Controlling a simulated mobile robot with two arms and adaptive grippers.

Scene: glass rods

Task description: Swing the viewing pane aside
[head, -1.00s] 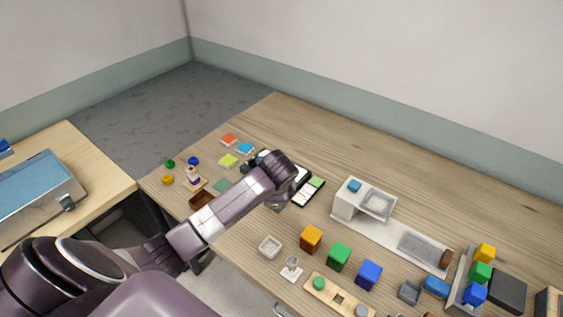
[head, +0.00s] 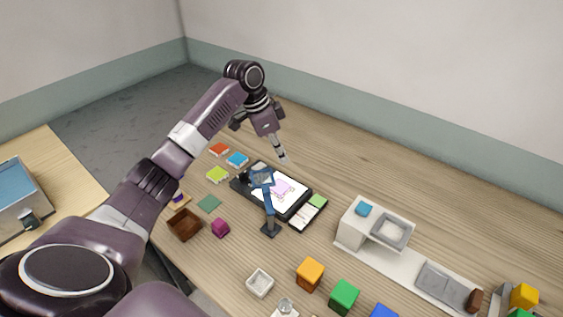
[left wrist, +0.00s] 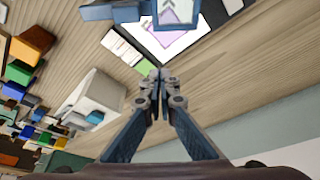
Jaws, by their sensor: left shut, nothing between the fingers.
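The viewing pane (head: 262,177) is a small blue-framed piece on a blue arm that rises from a dark foot. It stands over the front left part of a black-edged lit panel (head: 295,197) with a pink patch. In the left wrist view the blue frame (left wrist: 112,11) shows at the top edge, partly cut off. My left gripper (head: 284,159) points down behind the panel, shut and empty, apart from the pane. My right gripper is out of view.
A white stand with a blue block (head: 364,209) is to the right. Orange (head: 310,274) and green (head: 344,297) cubes and a white tray (head: 260,283) lie in front. A brown box (head: 184,224) and colored tiles are left. The wood behind the panel is clear.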

